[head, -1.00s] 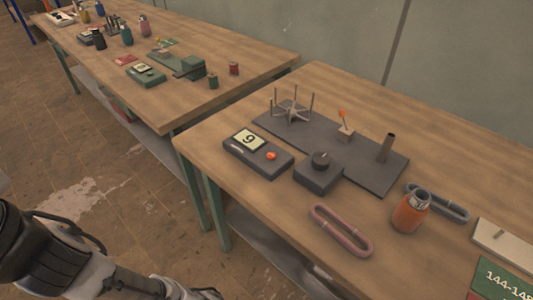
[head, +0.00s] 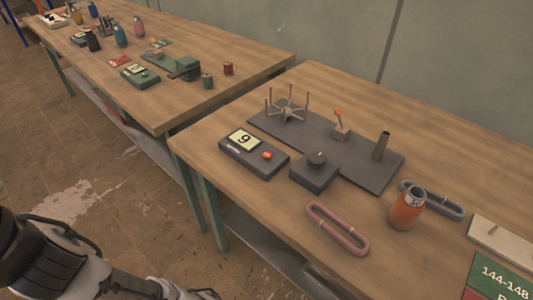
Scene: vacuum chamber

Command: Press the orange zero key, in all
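The orange key (head: 267,155) is a small round button on top of a dark grey box (head: 262,167). The box lies near the left edge of the closer table, and its pale display (head: 243,139) shows a single digit that looks like a 9 or a 6. A small light mark sits on the box below the display. Nothing touches the key. My arm shows at the lower left, beside the table and apart from the box. My gripper is not in view.
The closer wooden table (head: 230,123) also holds a dark plate (head: 375,177) with a spoked stand, a dark knob box (head: 315,172), a pink loop (head: 337,229) and an orange jar (head: 406,209). A second table (head: 200,105) stands behind to the left, with green devices and bottles.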

